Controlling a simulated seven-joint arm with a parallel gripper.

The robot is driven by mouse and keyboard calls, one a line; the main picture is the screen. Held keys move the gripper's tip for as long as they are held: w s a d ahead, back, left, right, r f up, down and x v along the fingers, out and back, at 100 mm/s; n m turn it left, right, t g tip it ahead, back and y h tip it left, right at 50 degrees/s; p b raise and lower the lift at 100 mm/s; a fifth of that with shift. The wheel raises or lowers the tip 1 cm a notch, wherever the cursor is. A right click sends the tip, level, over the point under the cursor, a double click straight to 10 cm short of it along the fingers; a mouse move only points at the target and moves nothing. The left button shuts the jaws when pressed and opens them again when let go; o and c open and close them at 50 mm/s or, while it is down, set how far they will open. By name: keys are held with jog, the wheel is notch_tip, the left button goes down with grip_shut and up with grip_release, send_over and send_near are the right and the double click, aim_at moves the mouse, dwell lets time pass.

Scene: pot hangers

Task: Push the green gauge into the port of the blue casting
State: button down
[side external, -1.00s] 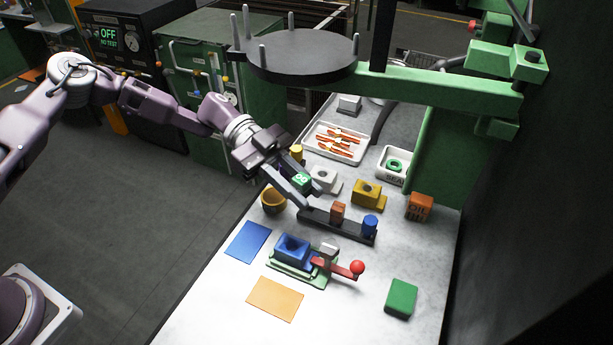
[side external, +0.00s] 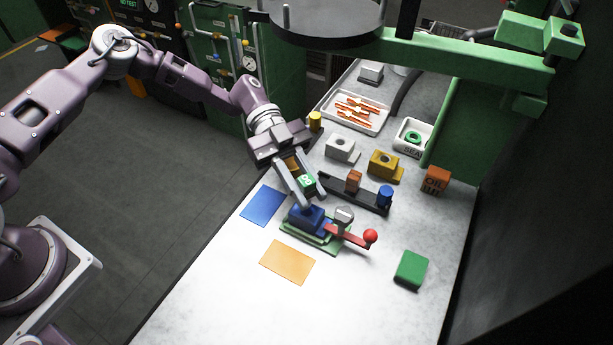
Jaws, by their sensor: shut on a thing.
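My gripper (side external: 306,190) is shut on the green gauge (side external: 307,181), a small green block with a white mark on its face. It points down and holds the gauge just above the blue casting (side external: 301,221). The casting sits on a green fixture (side external: 296,237) with a red-knobbed lever (side external: 350,237) at its right. The fingers and gauge cover the top of the casting, so its port is hidden. I cannot tell whether the fingertips or the gauge touch the casting.
A black rail (side external: 331,188) holding an orange block (side external: 353,181) and a blue cylinder (side external: 385,197) lies behind. Grey (side external: 341,150) and yellow (side external: 384,163) castings stand farther back.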

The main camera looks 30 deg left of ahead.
jog(key=shift+f, duration=0.5)
jog(key=shift+f, duration=1.85)
dwell(0.7)
jog(key=c, duration=1.1)
grip_release()
jog(key=shift+f, duration=0.1)
jog(key=v, duration=0.7)
